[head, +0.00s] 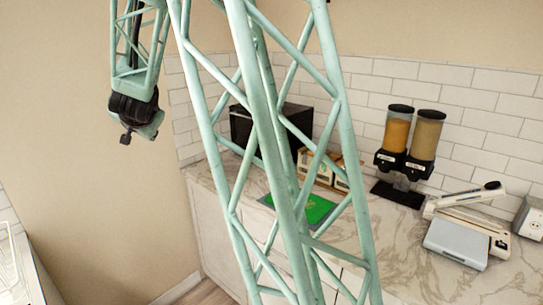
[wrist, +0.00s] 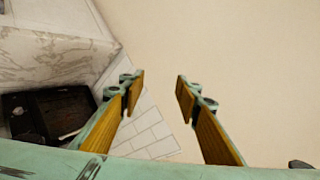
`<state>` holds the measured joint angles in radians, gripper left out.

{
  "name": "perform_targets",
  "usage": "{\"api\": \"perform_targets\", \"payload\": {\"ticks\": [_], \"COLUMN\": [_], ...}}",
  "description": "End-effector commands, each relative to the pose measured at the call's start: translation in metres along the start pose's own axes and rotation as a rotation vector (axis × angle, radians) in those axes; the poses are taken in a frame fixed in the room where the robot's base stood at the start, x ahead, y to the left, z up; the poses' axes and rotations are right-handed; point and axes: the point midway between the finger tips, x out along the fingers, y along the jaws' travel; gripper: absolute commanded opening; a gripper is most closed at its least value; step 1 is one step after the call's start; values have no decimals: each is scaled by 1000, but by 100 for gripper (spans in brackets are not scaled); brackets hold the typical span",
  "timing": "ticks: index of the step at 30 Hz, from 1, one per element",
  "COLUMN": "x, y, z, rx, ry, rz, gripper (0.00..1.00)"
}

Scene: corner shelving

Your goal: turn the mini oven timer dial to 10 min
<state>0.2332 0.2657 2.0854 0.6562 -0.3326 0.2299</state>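The mini oven (head: 238,128) is the black box at the back left corner of the counter in the head view, partly hidden behind my arm's lattice. A dark box-like thing, probably the oven (wrist: 45,112), shows tilted at the lower left of the wrist view. The timer dial cannot be made out in either view. My gripper (wrist: 160,88) is open and empty in the wrist view, its two pads well apart, with plain wall and some white tiles beyond. In the head view the end of my arm hangs left of the oven, apart from it, and its fingers are not clear.
The marble counter (head: 400,235) holds a green mat (head: 312,208), small boxes (head: 318,168), two food dispensers (head: 396,130), a grey scale-like device (head: 456,243) and a long-armed device (head: 470,200). A beige wall (head: 60,130) is at the left, with open air in front of it.

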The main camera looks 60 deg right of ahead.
Motion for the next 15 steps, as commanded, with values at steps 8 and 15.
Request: {"api": "perform_targets", "payload": {"ticks": [8,15], "x": [54,94], "y": [30,64], "z": [-35,-63], "rx": [88,155], "ry": [119,227], "rz": [50,95], "gripper": [30,30]}}
